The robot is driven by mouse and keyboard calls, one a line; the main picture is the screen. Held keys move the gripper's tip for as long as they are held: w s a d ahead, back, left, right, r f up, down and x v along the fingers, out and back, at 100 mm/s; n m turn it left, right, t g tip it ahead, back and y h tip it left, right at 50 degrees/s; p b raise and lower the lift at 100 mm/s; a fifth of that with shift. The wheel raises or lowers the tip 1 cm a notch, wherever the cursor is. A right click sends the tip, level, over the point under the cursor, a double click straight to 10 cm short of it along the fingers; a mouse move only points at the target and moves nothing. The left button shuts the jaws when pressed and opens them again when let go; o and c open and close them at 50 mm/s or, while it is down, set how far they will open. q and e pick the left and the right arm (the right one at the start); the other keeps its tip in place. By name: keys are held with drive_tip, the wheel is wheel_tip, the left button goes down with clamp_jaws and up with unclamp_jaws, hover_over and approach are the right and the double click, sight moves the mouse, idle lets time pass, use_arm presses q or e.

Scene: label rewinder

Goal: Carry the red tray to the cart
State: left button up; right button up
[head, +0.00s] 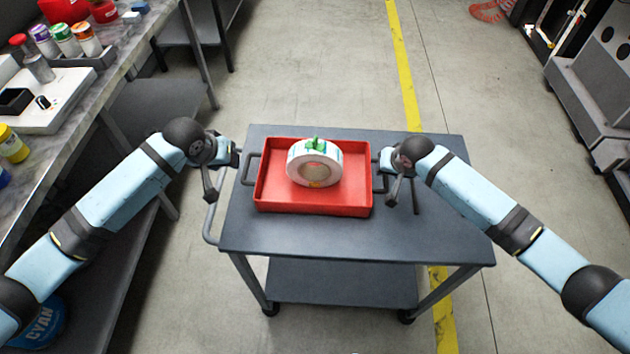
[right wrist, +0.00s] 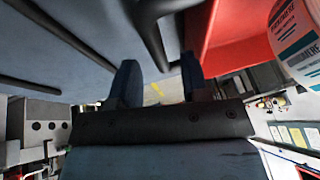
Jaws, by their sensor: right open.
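The red tray (head: 280,198) rests flat on the dark grey cart top (head: 300,236), toward its far left part. A white label roll (head: 329,180) with a green patch stands in the tray. My left gripper (head: 220,172) is beside the tray's left handle (head: 250,168); its jaws are too small to read. My right gripper (head: 402,192) is beside the right side of the tray. In the right wrist view its two fingers (right wrist: 158,82) are apart, with the dark tray handle (right wrist: 152,40) showing between them. The red tray wall (right wrist: 238,38) and the roll (right wrist: 296,40) show there too.
A yellow floor line (head: 403,65) passes behind the cart. Cart top is bare at the front and right.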

drive_tip(key=v, duration=0.8)
drive_tip(key=shift+r, duration=0.3)
drive_tip(key=shift+s, duration=0.1)
